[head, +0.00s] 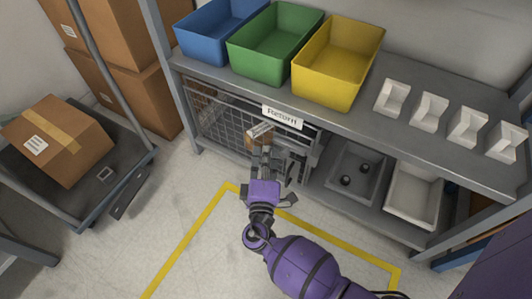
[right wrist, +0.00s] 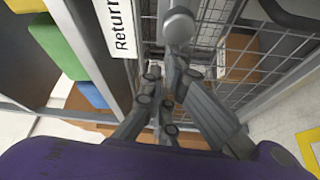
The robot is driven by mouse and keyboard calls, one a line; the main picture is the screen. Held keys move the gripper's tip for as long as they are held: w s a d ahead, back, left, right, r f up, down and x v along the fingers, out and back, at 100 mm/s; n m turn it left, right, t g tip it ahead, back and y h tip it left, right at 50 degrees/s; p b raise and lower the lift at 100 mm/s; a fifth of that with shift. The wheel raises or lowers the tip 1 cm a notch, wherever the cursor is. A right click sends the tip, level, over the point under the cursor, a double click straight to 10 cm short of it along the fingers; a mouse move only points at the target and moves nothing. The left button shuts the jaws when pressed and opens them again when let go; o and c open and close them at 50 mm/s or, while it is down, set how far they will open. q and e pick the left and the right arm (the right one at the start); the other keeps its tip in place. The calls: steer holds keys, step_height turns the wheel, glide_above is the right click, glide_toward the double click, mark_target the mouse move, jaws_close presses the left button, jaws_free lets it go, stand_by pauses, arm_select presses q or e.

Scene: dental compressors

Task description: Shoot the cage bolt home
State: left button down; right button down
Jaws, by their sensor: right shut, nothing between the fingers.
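The wire-mesh cage (head: 223,112) sits under the shelf top, below a white "Return" label (head: 282,117). The label also shows in the right wrist view (right wrist: 119,28). My right gripper (head: 265,152) is at the cage front, below the label, shut and empty. In the right wrist view its fingers (right wrist: 172,75) point at the cage's metal frame. A round grey knob (right wrist: 179,26), which looks like the bolt's handle, shows just beyond the fingertips; I cannot tell if they touch. The rest of the bolt is hidden, so its position cannot be told. My left gripper is not in view.
Blue (head: 215,32), green (head: 272,45) and yellow (head: 335,65) bins and several white holders (head: 428,112) stand on the shelf. A grey tray (head: 357,172) and a white tray (head: 412,195) sit below. A trolley (head: 105,172) with a carton stands left. Yellow-taped floor is clear.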

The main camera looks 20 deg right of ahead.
mark_target(287, 150)
steer(key=shift+s+d, duration=1.25)
steer(key=shift+s, duration=0.3)
